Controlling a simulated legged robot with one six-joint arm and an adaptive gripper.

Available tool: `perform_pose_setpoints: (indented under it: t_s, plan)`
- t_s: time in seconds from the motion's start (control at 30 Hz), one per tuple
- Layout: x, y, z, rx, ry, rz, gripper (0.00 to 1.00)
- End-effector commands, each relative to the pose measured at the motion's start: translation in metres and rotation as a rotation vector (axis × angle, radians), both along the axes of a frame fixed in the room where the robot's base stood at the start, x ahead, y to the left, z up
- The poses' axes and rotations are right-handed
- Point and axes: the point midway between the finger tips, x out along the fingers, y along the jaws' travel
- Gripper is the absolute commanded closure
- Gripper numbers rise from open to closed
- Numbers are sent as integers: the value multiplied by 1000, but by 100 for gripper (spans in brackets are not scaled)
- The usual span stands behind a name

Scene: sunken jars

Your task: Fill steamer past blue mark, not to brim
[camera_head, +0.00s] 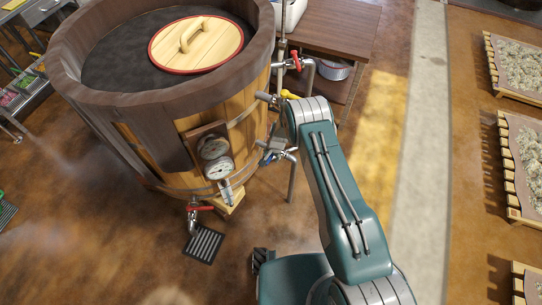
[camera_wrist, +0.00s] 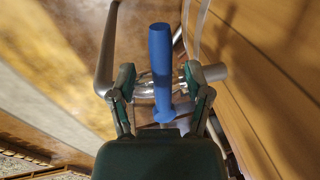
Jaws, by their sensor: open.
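The steamer (camera_head: 150,110) is a large wooden vat with a dark inside and a round wooden lid (camera_head: 196,44) at its far side. Two round gauges (camera_head: 217,167) sit on its front; I cannot make out a blue mark. Pipes on its right carry a red-handled valve (camera_head: 296,60), a yellow-handled valve (camera_head: 288,94) and a blue-handled valve (camera_head: 268,159). In the wrist view, my gripper (camera_wrist: 160,82) is open, with its fingers on either side of the blue handle (camera_wrist: 160,55). Whether they touch it is unclear. My arm hides most of the gripper in the head view.
A red-handled drain tap (camera_head: 199,208) sits low on the vat above a floor grate (camera_head: 204,245). A brown table (camera_head: 335,25) stands behind the pipes. Wooden trays (camera_head: 520,65) line the right side. Brown floor lies open at the lower left.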

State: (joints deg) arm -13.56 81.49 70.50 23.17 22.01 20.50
Motion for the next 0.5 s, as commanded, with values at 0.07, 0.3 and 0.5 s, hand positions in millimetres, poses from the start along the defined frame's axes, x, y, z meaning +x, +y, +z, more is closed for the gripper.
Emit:
perform_pose_setpoints:
  t_s: [0.07,0.3,0.5]
  plan:
    - [0,1,0,-1,-1,1,36]
    - [0,2,0,-2,1,1,94]
    - [0,2,-1,-1,0,2,100]
